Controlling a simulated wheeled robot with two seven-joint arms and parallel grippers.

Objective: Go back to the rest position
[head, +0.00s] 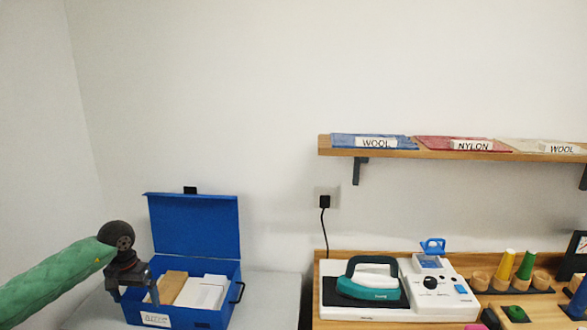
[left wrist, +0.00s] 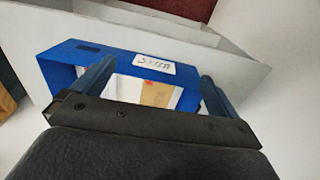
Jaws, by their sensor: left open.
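My left gripper (head: 133,291) is at the lower left of the head view, at the end of my green-sleeved arm. Its jaws point down and are apart, with nothing seen between them. It overlaps the left front edge of an open blue box (head: 192,318) in that view. In the left wrist view, the two fingers of the left gripper (left wrist: 157,88) are spread, with the blue box (left wrist: 62,72) beyond them. I cannot tell the exact gap to the box. My right gripper is not in view.
The box holds a brown piece (head: 171,286) and white pieces (head: 203,292); its lid (head: 194,226) stands up. To the right, a wooden counter carries an iron (head: 373,279), a white device (head: 437,290) and coloured cones (head: 526,266). A shelf (head: 375,152) holds labelled swatches. Wall space above the box is clear.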

